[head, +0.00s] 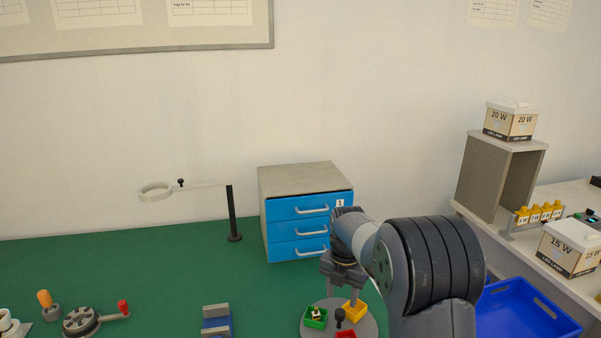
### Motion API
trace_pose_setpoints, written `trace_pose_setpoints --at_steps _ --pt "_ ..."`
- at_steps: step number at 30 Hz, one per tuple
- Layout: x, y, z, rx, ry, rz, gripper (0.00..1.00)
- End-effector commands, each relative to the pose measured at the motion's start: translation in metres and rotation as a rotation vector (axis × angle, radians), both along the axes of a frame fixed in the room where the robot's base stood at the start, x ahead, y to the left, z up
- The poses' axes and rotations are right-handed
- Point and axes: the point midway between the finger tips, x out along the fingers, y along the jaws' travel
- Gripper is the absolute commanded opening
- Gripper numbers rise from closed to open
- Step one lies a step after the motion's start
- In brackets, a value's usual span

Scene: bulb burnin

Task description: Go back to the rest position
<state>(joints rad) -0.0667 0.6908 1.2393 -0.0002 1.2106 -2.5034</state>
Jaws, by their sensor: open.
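My gripper (343,287) points down in the middle of the head view, in front of the blue drawer unit (309,207). Its jaws are open, and I see nothing held between them. It hangs over the back of a round grey tray (371,328) that carries small coloured bins. A green bin (315,318) with something small in it and a yellow bin (354,310) sit close below the fingers. My arm comes in from the lower right and hides part of the drawer unit and the tray's surroundings.
A ring on a black post (234,215) stands left of the drawers. A hand-cranked device (81,321) and a blue-grey block (217,322) are at the front. A blue crate (525,312), a grey shelf (497,178) and lamp boxes (568,250) are at right. The green table's left middle is clear.

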Motion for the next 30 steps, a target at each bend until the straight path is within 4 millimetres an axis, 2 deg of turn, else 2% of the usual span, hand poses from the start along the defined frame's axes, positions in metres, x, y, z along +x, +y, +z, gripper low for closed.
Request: trace_pose_setpoints --at_steps 1,6,13,26,30 --pt "-0.001 0.0 -0.011 -0.001 0.006 0.0 0.47" --pt "-0.001 0.0 -0.04 0.0 0.005 0.0 0.47" --pt "-0.001 0.0 -0.062 0.0 0.002 0.0 0.47" --pt "-0.001 0.002 -0.06 0.001 0.001 -0.01 0.47" --pt "0.0 0.0 -0.054 0.0 -0.001 -0.001 0.47"
